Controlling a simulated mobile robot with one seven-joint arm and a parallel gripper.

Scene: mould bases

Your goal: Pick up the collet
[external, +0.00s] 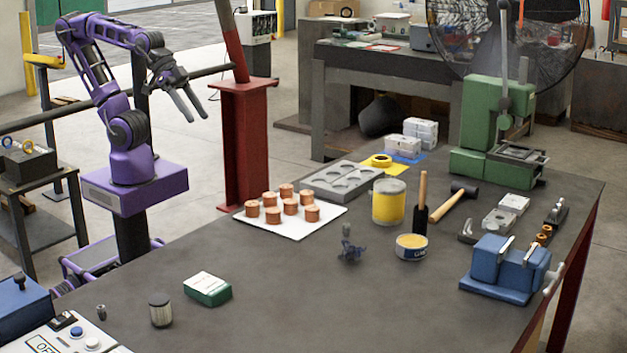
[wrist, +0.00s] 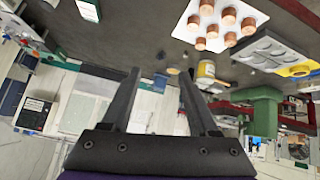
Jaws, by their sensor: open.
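A small grey metal piece (external: 101,312), which looks like the collet, stands at the table's near left, beside the control box; it is too small to be sure. A larger ribbed cylinder (external: 160,309) with a dark top stands to its right. My gripper (external: 196,112) is open and empty, raised high beyond the table's far left side, well away from both. In the wrist view my gripper's two fingers (wrist: 160,76) are apart with nothing between them. I cannot make out the collet in the wrist view.
A green-and-white box (external: 207,289) lies right of the ribbed cylinder. Copper cylinders stand on a white plate (external: 330,214), near a grey mould tray (external: 341,182). A yellow can (external: 389,202), hammer (external: 447,203) and blue vise (external: 503,268) stand farther right. The table's front middle is clear.

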